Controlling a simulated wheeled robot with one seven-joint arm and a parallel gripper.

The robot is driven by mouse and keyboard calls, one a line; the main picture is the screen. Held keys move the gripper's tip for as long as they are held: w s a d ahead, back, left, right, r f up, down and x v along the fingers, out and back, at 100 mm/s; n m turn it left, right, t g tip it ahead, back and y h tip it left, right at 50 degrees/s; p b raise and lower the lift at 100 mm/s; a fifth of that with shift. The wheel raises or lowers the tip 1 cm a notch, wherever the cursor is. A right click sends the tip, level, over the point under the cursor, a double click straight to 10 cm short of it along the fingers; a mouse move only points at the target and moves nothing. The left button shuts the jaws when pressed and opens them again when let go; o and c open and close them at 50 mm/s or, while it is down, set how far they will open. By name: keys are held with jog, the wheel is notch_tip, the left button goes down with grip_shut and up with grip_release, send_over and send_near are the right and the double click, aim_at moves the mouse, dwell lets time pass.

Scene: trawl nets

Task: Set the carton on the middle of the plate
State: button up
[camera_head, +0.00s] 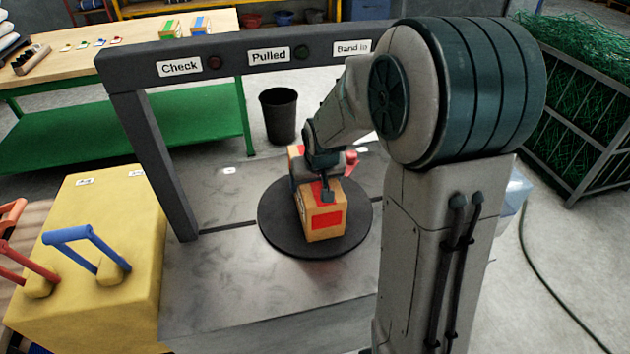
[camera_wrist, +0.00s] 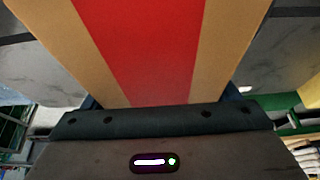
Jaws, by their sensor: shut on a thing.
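The carton (camera_head: 325,223) is a tan box with a red panel on its end and top. My gripper (camera_head: 326,190) is shut on it from above. The carton is at the middle of the round dark plate (camera_head: 275,230), as seen in the head view; I cannot tell whether its base touches the plate. In the wrist view the carton (camera_wrist: 140,45) fills the upper middle, tan with a broad red band. The fingertips are mostly hidden there, and my arm covers part of the plate's far side.
A dark frame (camera_head: 160,160) with labels "Check", "Pulled" and "Band in" spans the grey metal table (camera_head: 230,290). A yellow box (camera_head: 110,240) with blue and red levers stands at left. A black bin (camera_head: 279,115) stands behind. A green-shelved workbench (camera_head: 120,60) is at back left.

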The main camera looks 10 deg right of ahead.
jog(key=shift+f, duration=0.15)
jog(key=o, duration=1.3)
jog(key=shift+r, duration=0.45)
jog(key=v, duration=1.1)
jog(key=shift+s+r, duration=0.2)
jog(key=shift+s, duration=0.05)
jog(key=s+f+g, duration=0.2)
jog(key=s, duration=1.5)
jog(key=shift+s, duration=0.35)
